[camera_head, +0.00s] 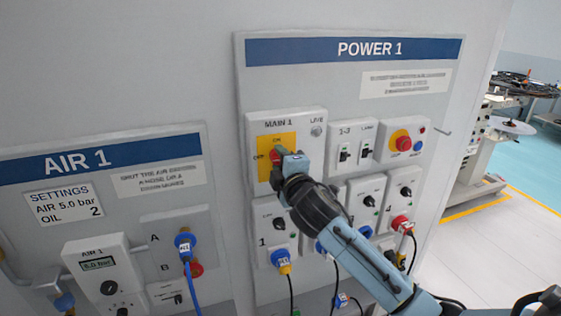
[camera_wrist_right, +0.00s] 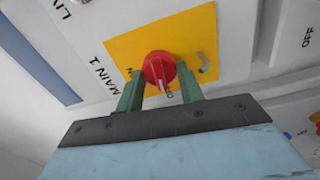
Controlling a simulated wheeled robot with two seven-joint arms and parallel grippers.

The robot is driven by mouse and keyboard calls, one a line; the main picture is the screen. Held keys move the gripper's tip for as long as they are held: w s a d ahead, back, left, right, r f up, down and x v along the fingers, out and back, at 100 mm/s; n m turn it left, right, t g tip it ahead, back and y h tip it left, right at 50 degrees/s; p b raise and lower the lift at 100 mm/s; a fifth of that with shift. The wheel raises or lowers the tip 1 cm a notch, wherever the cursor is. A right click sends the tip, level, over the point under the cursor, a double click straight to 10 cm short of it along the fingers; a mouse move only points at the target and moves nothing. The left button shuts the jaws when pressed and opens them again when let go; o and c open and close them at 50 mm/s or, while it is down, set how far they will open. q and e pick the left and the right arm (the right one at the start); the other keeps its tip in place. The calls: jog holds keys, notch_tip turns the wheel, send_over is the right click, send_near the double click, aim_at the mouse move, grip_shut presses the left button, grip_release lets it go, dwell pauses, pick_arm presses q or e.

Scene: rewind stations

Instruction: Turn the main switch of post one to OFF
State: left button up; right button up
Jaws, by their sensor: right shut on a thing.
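The main switch of post one is a red knob (camera_wrist_right: 158,70) on a yellow plate (camera_wrist_right: 205,55) marked MAIN 1. In the head view the yellow plate (camera_head: 263,143) carries ON above the knob and OFF at its left. My right gripper (camera_head: 285,160) is at the knob and hides much of it. In the right wrist view its green fingers (camera_wrist_right: 160,88) stand on both sides of the knob, shut on it. The knob's white mark points down between the fingers, toward partly hidden lettering that appears to be OFF. My left gripper is not in view.
The POWER 1 panel (camera_head: 450,60) also has breakers (camera_head: 344,152), a red emergency button (camera_head: 400,140) and plugged cables below. The AIR 1 panel (camera_head: 125,155) with a blue hose is at left. Open floor (camera_head: 495,250) lies at right.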

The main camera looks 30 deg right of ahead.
jog(key=shift+n, duration=0.7)
jog(key=o, duration=1)
jog(key=shift+f, duration=0.15)
jog(key=shift+a+f, duration=0.1)
